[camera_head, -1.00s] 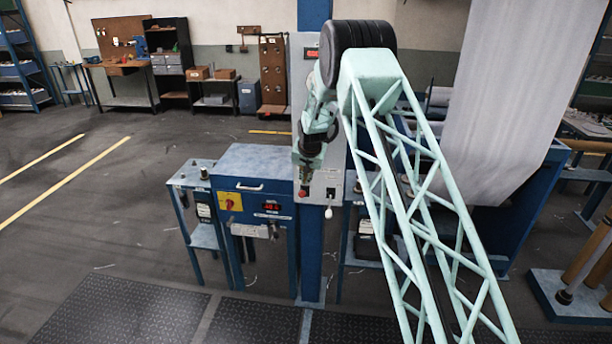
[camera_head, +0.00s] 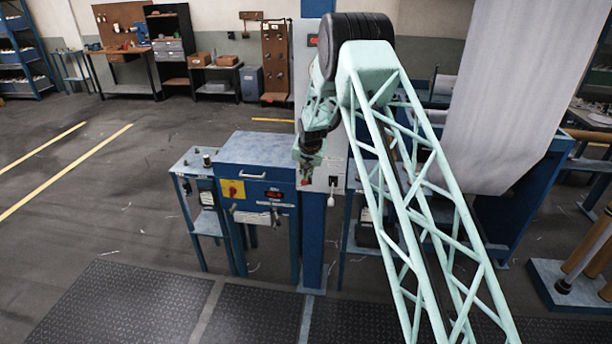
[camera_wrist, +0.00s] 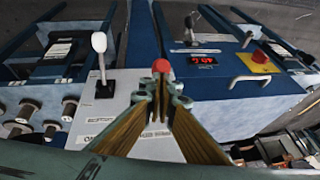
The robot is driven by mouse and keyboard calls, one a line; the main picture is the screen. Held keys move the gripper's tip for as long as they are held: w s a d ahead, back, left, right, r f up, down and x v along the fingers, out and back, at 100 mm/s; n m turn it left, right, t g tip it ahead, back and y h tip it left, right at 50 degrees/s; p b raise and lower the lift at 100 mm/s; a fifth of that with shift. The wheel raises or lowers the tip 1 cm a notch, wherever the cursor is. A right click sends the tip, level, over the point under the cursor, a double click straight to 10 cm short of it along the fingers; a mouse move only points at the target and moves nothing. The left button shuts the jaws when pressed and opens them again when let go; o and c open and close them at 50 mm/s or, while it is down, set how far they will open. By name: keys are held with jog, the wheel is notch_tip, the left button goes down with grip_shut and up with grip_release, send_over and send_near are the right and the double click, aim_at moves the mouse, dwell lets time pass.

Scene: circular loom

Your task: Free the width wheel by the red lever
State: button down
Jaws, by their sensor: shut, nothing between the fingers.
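The red lever shows as a round red knob (camera_wrist: 161,66) in the wrist view, directly beyond my fingertips. Its shaft is hidden, and I cannot tell whether the fingers touch it. My gripper (camera_wrist: 163,95) is shut and empty, its fingers forming a narrow V pointing at the knob. In the head view my gripper (camera_head: 305,178) is small, in front of the white control panel (camera_head: 330,172) on the blue column. A second lever with a white knob (camera_wrist: 99,42) stands left of the red one in the wrist view. I cannot make out the width wheel.
A blue cabinet (camera_head: 258,150) with a red display and a yellow-red switch (camera_head: 232,190) stands left of the column. A small blue stand (camera_head: 198,165) is beside it. White fabric (camera_head: 515,90) hangs at the right. Dark floor mats (camera_head: 130,305) lie in front.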

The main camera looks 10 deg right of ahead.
jog(key=shift+s+a+f+b, duration=0.15)
jog(key=shift+s+f+b, duration=0.35)
jog(key=shift+b, duration=0.55)
notch_tip(320, 180, down, 13)
jog(key=s+a+b, duration=0.1)
jog(key=s+b, duration=0.1)
jog(key=b, duration=1.5)
jog(key=shift+s, duration=0.35)
dwell(0.3)
jog(key=shift+r, duration=0.15)
jog(key=s+a+r+b, duration=0.2)
jog(key=s+r, duration=0.1)
jog(key=s, duration=0.9)
jog(key=shift+s+a+r+b, duration=0.15)
jog(key=shift+s+b, duration=0.1)
jog(key=shift+b, duration=0.05)
